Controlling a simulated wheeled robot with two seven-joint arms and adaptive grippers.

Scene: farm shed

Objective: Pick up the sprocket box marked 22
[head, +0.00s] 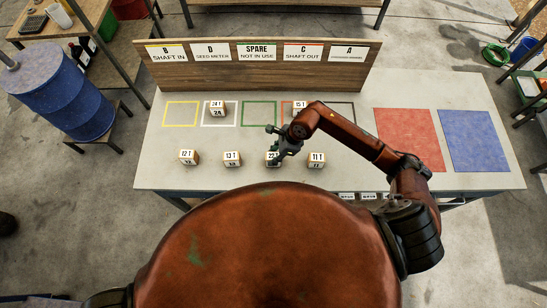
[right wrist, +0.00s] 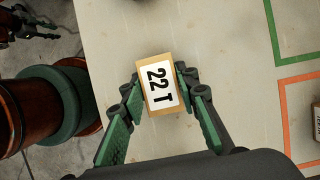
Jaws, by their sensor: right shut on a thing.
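The sprocket box marked 22 T (right wrist: 158,86) is a small tan box with a white label on its top. In the right wrist view it sits between the two green fingers of my right gripper (right wrist: 160,92), which are shut on its sides. In the head view the same box (head: 272,159) is in the front row, partly hidden by my right gripper (head: 275,145). I cannot tell whether it rests on the table or is slightly raised.
On the table (head: 340,178), boxes 12 T (head: 188,157), 13 T (head: 232,158) and 11 T (head: 316,160) flank it. Boxes 24 T (head: 217,109) and 15 T (head: 299,106) stand behind, by the outlined squares and labelled board (head: 200,75). Red (head: 408,138) and blue (head: 474,140) areas at right are empty.

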